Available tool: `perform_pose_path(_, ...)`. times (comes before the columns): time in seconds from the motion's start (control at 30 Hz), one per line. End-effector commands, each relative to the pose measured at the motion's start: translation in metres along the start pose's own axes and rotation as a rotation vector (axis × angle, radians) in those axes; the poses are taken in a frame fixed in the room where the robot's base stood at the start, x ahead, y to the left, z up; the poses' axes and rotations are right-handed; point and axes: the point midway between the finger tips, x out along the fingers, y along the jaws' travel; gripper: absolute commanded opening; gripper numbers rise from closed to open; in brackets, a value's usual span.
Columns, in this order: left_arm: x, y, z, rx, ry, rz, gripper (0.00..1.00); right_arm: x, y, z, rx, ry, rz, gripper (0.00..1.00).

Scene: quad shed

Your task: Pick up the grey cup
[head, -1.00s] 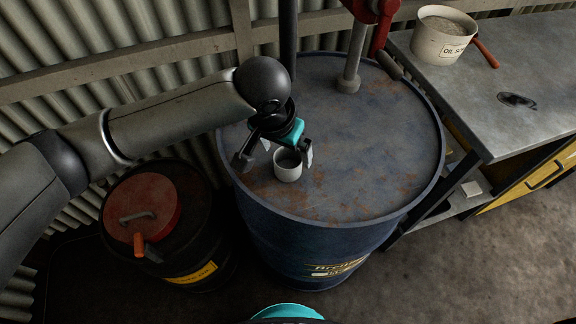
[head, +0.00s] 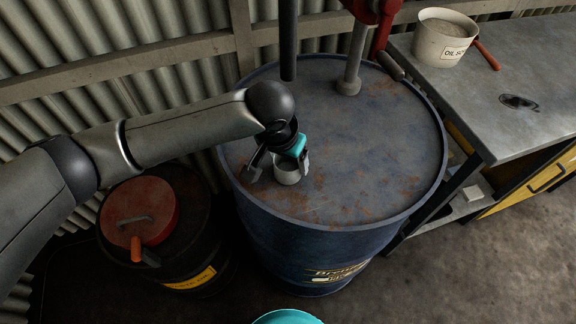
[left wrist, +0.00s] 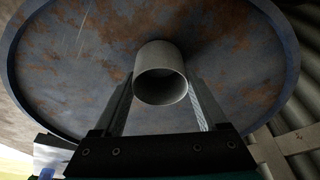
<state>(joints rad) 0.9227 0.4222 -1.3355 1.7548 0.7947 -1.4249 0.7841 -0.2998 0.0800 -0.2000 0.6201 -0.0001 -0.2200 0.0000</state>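The grey cup (head: 287,174) stands upright on top of the blue drum (head: 350,130), near its front left. My left gripper (head: 279,171) is over the cup from behind, with one finger on each side. In the left wrist view the cup (left wrist: 160,75) shows its open mouth between the fingers of the left gripper (left wrist: 162,90), with a gap on both sides. The left gripper is open and has not closed on the cup. The gripper body hides part of the cup's rim in the head view. My right gripper is not in view.
A dark pipe (head: 288,40) and a red pump with a grey post (head: 354,60) rise behind the left gripper. A lower black drum with a red lid (head: 135,208) stands at left. A bench (head: 520,85) with a labelled pot (head: 440,40) is at right. The drum's right side is clear.

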Motion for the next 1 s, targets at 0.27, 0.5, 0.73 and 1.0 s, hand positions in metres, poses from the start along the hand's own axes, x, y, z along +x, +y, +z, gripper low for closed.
perform_pose_path(0.27, 0.000, 0.000, 0.000, -0.001, 0.000, 0.000, 0.39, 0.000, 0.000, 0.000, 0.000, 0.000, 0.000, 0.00)
perform_pose_path(0.5, 0.000, 0.000, 0.000, -0.001, 0.000, 0.000, 0.19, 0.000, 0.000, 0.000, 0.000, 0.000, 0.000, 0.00)
perform_pose_path(0.73, -0.002, 0.000, -0.001, -0.001, 0.001, 0.000, 0.19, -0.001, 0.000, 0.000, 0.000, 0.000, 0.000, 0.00)
perform_pose_path(1.0, -0.029, 0.000, -0.009, -0.001, 0.002, 0.002, 0.19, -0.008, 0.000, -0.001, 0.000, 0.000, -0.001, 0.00)
